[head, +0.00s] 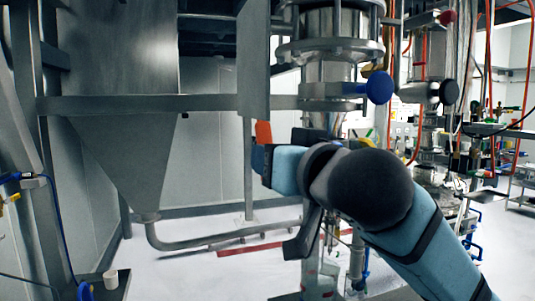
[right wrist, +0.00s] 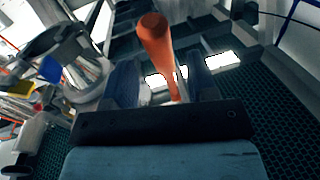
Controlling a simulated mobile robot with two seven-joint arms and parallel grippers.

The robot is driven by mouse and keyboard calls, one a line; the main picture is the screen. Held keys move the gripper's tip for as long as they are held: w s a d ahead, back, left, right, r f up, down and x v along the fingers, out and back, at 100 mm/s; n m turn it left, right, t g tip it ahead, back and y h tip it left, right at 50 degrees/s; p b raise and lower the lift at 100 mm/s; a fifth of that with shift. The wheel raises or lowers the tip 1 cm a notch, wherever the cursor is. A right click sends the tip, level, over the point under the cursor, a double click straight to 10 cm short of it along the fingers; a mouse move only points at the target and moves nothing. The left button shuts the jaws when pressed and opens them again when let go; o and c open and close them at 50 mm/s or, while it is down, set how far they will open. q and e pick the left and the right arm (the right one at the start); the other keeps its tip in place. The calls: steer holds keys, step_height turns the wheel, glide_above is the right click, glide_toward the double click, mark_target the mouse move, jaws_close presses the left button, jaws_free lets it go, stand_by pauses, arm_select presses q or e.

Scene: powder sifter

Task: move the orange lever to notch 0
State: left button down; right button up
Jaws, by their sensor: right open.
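The orange lever (head: 263,132) shows in the head view as a short orange end just above my right gripper (head: 258,158). In the right wrist view the lever (right wrist: 156,42) is a long orange rod with a rounded end. It stands between the two dark fingers of my right gripper (right wrist: 163,82), which are open and spread to either side of it. I cannot tell whether either finger touches it. The lever's base is partly hidden by the gripper body in the wrist view. No notch marks can be made out. My left gripper is not in view.
A grey steel hopper (head: 125,160) and a horizontal beam (head: 150,104) stand at the left. A steel column with a blue knob (head: 380,87) rises behind my right arm. A small white cup (head: 110,279) sits at the lower left. Pipes and hoses crowd the right.

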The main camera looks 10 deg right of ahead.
steer(key=shift+x, duration=1.85)
jaws_close()
steer(key=shift+s+r, duration=0.1)
steer(key=shift+s, duration=0.05)
